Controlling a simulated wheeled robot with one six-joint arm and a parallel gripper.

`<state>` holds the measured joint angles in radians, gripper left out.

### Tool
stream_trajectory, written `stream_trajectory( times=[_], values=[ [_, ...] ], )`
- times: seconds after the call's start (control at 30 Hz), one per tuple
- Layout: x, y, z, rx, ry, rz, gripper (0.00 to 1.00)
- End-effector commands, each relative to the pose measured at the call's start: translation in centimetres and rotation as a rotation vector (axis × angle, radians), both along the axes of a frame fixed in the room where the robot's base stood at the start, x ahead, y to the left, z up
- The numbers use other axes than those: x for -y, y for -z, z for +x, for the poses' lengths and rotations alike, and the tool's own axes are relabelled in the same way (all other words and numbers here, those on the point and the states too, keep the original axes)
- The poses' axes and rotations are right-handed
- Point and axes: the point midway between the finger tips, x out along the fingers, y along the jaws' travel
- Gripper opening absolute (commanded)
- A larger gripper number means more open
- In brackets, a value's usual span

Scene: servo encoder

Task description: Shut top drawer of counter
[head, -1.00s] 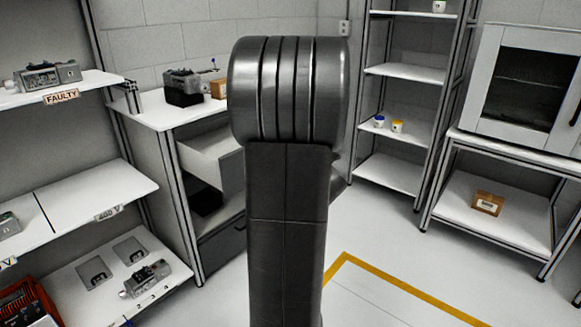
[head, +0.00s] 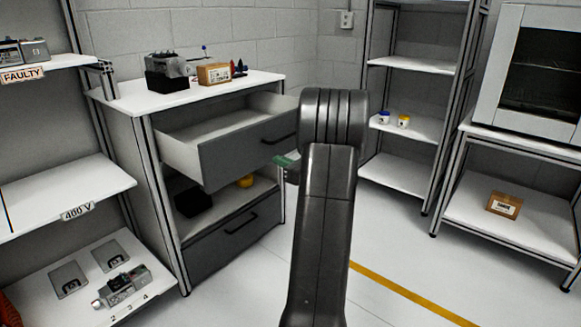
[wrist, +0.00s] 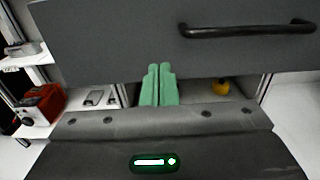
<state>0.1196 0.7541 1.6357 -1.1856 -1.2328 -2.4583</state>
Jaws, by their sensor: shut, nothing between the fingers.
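The counter (head: 130,102) stands against the back wall, with a white top. Its top drawer (head: 238,150) is pulled out, with a dark grey front and a black bar handle; the inside I can see is bare. In the wrist view the drawer front (wrist: 110,40) fills the upper part, with its handle (wrist: 250,28) to the right of my fingers. My gripper (wrist: 159,70) has green fingers, shut together and empty, close before the lower part of the drawer front. I cannot tell if they touch it. In the head view my gripper (head: 287,160) is partly hidden by my arm.
Below is an open compartment with a dark box (head: 193,200) and a yellow object (head: 245,181), above a shut lower drawer (head: 235,235). A device (head: 170,70) and a cardboard box (head: 214,74) stand on the counter. Shelves flank it left and right. The floor in front is clear.

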Motion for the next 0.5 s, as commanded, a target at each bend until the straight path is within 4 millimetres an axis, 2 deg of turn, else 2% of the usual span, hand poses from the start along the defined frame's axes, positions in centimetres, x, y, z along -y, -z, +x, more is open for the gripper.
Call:
stream_trajectory(
  times=[0.03,0.2,0.5],
  values=[
    [-1.1,0.2,0.7,0.001,-0.004,0.001,0.00],
    [-3.9,0.1,2.7,0.001,-0.003,0.001,0.00],
    [-6.5,0.0,4.7,0.000,0.001,0.001,0.00]
  ],
)
